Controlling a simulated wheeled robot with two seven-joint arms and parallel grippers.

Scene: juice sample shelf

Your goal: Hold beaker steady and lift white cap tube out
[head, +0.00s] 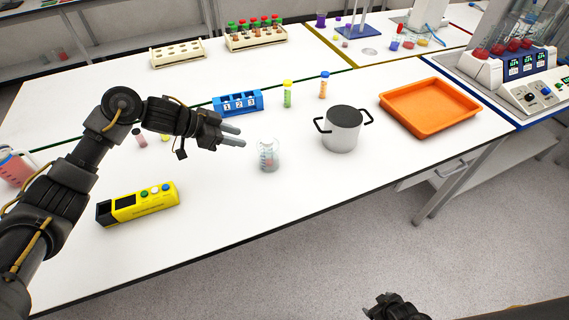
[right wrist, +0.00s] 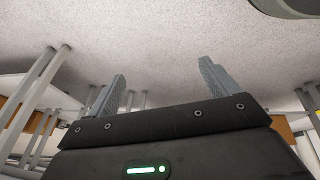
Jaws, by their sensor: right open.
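A clear glass beaker (head: 267,157) stands upright on the white table near its front edge. My right gripper (head: 393,306) is low at the bottom of the head view, in front of the table and far from the beaker. In the right wrist view my right gripper (right wrist: 162,82) is open and empty.
A metal pot (head: 342,138) with a dark top stands right of the beaker. An orange tray (head: 440,124) lies further right. A blue numbered rack (head: 237,113) and a green tube (head: 287,95) stand behind. A yellow device (head: 145,203) lies front left.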

